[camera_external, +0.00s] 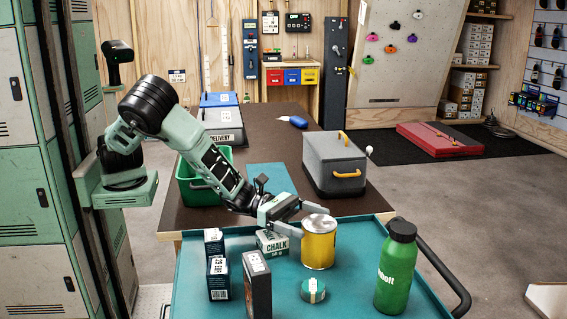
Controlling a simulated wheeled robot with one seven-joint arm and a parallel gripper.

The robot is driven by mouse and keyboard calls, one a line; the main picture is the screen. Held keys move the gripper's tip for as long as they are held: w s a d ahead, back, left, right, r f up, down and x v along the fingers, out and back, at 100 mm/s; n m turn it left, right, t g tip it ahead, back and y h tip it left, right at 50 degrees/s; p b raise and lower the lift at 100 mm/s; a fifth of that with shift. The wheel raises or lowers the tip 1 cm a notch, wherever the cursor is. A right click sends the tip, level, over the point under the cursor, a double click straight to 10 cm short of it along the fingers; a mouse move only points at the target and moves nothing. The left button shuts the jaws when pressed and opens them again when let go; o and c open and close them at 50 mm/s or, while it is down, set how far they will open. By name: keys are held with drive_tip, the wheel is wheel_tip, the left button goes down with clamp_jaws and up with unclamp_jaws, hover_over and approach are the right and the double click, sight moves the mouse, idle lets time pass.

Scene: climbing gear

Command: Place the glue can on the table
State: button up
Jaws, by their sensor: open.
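The glue can (319,246), a yellow cylinder with a metal lid, stands upright on the teal cart top (275,292) near its far edge. My gripper (303,219) reaches over the table's near end to the can's upper left side. Its jaws are open, with the fingers at about the height of the lid. Whether a finger touches the can cannot be told. The dark brown table (262,140) lies behind the cart.
A green bin (190,186), grey case (334,163) with yellow handles, blue mat (270,177) and delivery box (222,125) are on the table. A chalk box (272,244), small boxes, a round tin (313,290) and a green bottle (396,268) stand around the can.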

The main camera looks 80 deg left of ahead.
drive_tip(key=shift+o, duration=0.5)
drive_tip(key=v, duration=0.8)
drive_tip(key=shift+s+a+b, duration=0.15)
drive_tip(key=shift+s+b, duration=0.05)
drive_tip(key=shift+b, duration=0.2)
drive_tip(key=shift+a, duration=0.1)
